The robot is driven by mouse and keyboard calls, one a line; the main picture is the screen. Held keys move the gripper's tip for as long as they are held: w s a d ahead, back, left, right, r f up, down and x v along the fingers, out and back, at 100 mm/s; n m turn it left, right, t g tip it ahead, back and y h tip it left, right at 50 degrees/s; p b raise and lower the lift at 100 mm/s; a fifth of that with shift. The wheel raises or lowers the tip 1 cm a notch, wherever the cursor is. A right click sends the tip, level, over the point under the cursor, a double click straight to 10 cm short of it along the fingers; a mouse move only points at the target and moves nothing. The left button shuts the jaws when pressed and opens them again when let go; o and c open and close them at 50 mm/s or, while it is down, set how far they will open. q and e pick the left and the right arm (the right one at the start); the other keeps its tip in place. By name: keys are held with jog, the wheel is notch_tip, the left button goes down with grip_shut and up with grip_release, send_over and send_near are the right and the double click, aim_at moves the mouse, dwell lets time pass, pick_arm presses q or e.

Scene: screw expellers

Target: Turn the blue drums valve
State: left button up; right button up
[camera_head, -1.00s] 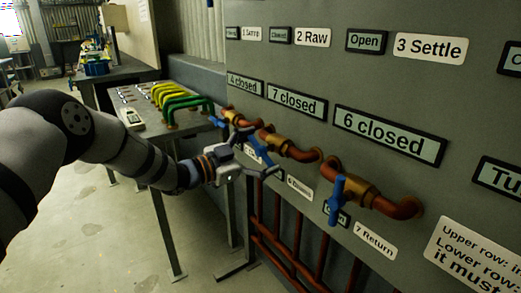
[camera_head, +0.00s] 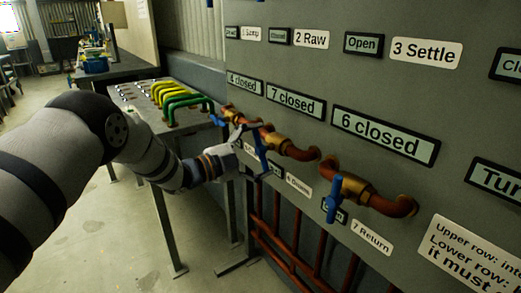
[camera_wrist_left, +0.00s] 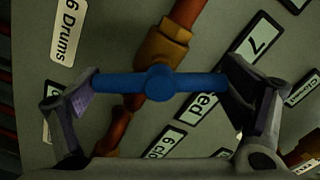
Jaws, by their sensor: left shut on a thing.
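The drums valve has a blue bar handle (camera_wrist_left: 160,83) on a brass body (camera_wrist_left: 165,42), which also shows in the head view (camera_head: 280,143). A "6 Drums" label (camera_wrist_left: 69,30) lies beside it in the left wrist view. My left gripper (camera_wrist_left: 162,88) is shut on the blue handle, one finger at each end of the bar. In the head view my left gripper (camera_head: 256,150) is at this middle valve of the lower row and partly hides the handle. My right gripper is not in view.
Another blue-handled valve (camera_head: 334,199) is to the right, above the "7 Return" label (camera_head: 372,237). A further valve (camera_head: 229,113) is to the left. Display plates read "7 closed" (camera_head: 296,102) and "6 closed" (camera_head: 385,136). A bench with yellow and green pipes (camera_head: 180,98) stands behind my left arm.

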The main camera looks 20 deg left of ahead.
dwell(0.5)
pick_arm(q)
jog(key=o, duration=0.9)
jog(key=shift+a, duration=0.1)
jog(key=v, duration=1.2)
